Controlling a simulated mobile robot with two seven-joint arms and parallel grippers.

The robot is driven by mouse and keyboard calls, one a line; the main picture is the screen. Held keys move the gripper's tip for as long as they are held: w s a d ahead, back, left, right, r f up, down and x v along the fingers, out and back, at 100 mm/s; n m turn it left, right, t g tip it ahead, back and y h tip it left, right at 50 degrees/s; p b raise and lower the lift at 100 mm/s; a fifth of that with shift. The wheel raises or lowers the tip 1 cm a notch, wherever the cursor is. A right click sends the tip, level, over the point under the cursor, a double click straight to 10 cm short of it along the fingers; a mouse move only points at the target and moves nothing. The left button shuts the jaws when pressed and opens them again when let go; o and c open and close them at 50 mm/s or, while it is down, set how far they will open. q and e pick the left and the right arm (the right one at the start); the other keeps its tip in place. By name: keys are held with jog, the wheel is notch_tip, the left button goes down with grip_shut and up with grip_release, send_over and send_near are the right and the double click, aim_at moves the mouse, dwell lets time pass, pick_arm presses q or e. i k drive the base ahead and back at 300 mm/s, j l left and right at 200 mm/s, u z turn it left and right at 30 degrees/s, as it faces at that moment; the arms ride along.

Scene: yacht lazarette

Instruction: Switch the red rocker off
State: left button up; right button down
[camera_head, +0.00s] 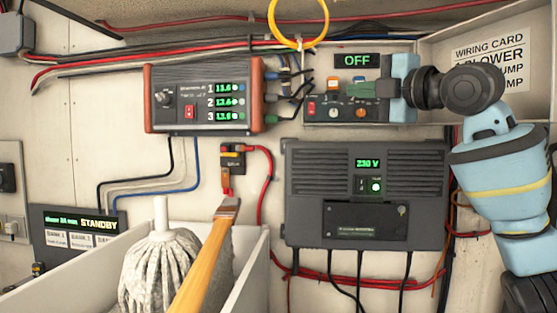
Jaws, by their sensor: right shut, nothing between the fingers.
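A control panel (345,113) on the wall carries a red rocker (311,109) at its left end and a display (357,61) above it reading "OFF". A second red rocker (189,111) sits on the red-and-grey power supply (205,97) to the left. My right gripper (352,89) is shut and empty in front of the control panel, its fingers pointing left and covering part of the panel's upper face. The fingertips are to the right of and above the panel's red rocker; I cannot tell whether they touch the panel. My left gripper is out of view.
A yellow ring (298,22) hangs above the panel near several cables. A grey inverter (366,195) showing "230 V" is mounted below. A white bin (66,268) with a mop (162,268) and a wooden-handled brush (205,259) stands at lower left.

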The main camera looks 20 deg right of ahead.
aim_at(312, 106)
jog(key=k+j, duration=0.8)
jog(key=k, duration=0.05)
